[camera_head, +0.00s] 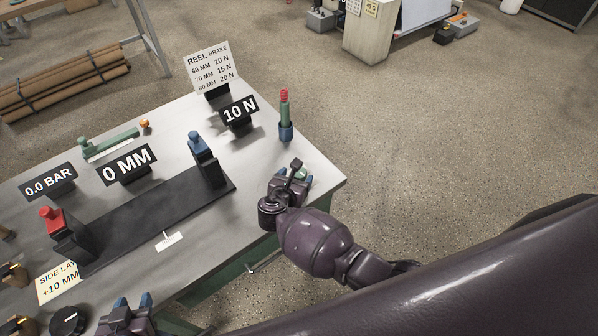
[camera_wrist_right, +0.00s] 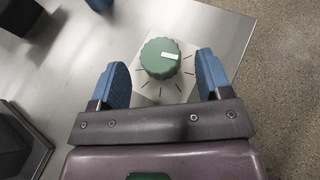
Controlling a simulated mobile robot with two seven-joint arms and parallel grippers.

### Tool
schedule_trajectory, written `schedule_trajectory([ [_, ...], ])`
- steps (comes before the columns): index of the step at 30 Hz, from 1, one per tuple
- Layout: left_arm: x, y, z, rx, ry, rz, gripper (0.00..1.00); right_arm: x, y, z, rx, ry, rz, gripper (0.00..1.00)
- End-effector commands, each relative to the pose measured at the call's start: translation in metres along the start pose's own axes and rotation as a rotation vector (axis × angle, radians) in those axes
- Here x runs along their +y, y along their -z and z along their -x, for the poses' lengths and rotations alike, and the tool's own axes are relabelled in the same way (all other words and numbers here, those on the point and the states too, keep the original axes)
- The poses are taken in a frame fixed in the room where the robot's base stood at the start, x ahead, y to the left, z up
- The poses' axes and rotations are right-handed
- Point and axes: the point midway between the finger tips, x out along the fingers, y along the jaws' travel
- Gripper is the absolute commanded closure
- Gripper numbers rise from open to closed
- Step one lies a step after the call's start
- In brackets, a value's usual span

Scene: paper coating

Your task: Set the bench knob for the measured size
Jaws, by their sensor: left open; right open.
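The green bench knob (camera_wrist_right: 160,58) sits on a pale plate with tick marks in the right wrist view. Its white mark points right. My right gripper (camera_wrist_right: 162,80) is open, with blue fingers on either side of the knob's near part, apart from it. In the head view my right gripper (camera_head: 291,182) is at the bench's right corner and mostly hides the knob (camera_head: 302,174). My left gripper (camera_head: 132,301) is open at the near edge. The brake display (camera_head: 239,112) reads 10 N; the size display (camera_head: 127,164) reads 0 MM.
The reel brake card (camera_head: 210,70) lists 60 MM 10 N, 70 MM 15 N, 80 MM 20 N. A black rail (camera_head: 150,216) carries a red block (camera_head: 52,219) and a blue block (camera_head: 201,146). A green, red-topped handle (camera_head: 285,108) stands in a blue holder. Another display (camera_head: 48,186) reads 0.0 BAR.

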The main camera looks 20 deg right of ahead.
Motion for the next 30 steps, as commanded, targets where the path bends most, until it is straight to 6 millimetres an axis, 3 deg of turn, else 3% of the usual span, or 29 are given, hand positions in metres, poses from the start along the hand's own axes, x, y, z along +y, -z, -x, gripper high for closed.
schedule_trajectory([
  [6, -0.001, 0.007, 0.004, 0.003, 0.0, 0.0, 0.57, 0.0, 0.0, 0.042, 0.003, -0.002, -0.002, 0.29],
  [12, -0.001, 0.009, 0.005, 0.002, 0.001, 0.0, 0.57, 0.0, 0.0, 0.064, 0.001, -0.001, 0.0, 0.29],
  [30, -0.001, 0.005, 0.008, -0.006, 0.002, 0.001, 0.57, 0.0, 0.0, 0.072, 0.001, 0.0, 0.0, 0.29],
])
